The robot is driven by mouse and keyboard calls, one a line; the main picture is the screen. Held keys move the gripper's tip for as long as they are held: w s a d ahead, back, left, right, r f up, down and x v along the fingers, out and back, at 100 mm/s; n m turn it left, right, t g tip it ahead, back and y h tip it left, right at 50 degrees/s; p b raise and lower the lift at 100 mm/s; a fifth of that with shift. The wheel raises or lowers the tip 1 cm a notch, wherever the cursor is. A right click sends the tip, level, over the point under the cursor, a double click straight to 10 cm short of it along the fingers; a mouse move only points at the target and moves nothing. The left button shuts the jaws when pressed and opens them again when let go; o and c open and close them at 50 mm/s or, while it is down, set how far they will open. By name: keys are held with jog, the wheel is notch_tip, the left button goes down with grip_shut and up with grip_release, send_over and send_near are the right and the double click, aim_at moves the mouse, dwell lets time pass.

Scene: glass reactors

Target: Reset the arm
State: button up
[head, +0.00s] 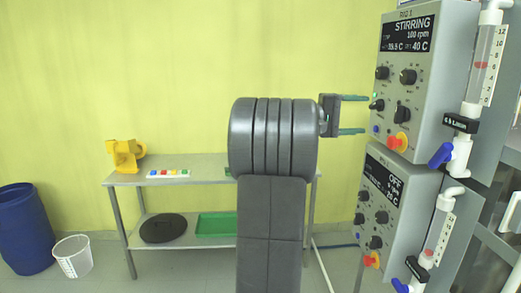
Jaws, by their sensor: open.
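My gripper (354,115) shows in the head view to the right of the middle. Its two green fingers are apart, one above the other, and point right. Nothing shows between them. The fingertips are close to the left side of the upper control box (418,127), whose display reads STIRRING, 100 rpm. Whether they touch the knobs there I cannot tell. My grey arm stands in the middle of the view and hides part of the table behind it.
A lower control box (381,225) reading OFF hangs below, with glass flow tubes (483,62) at right. A metal table (209,166) behind holds a yellow device (125,154). A blue barrel (25,228) and white bucket (73,256) stand at left. Floor between bucket and table is narrow.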

jog(key=d, duration=0.3)
jog(key=d+p, duration=0.1)
jog(key=d, duration=0.3)
jog(key=d+p, duration=0.1)
jog(key=d, duration=0.2)
jog(key=shift+w+d+r, duration=0.1)
jog(key=shift+w+d, duration=0.15)
jog(key=shift+w, duration=0.15)
jog(key=shift+d, duration=0.35)
jog(key=m, duration=0.2)
jog(key=shift+a+m, duration=0.15)
jog(key=shift+m, duration=0.15)
jog(key=m, duration=0.3)
jog(key=shift+m+p, duration=0.4)
jog(key=m+p, duration=0.4)
jog(key=m, duration=0.1)
jog(key=shift+m, duration=0.4)
jog(key=b, duration=0.3)
send_near(396, 114)
jog(key=shift+w+d, duration=0.15)
jog(key=shift+d, duration=0.75)
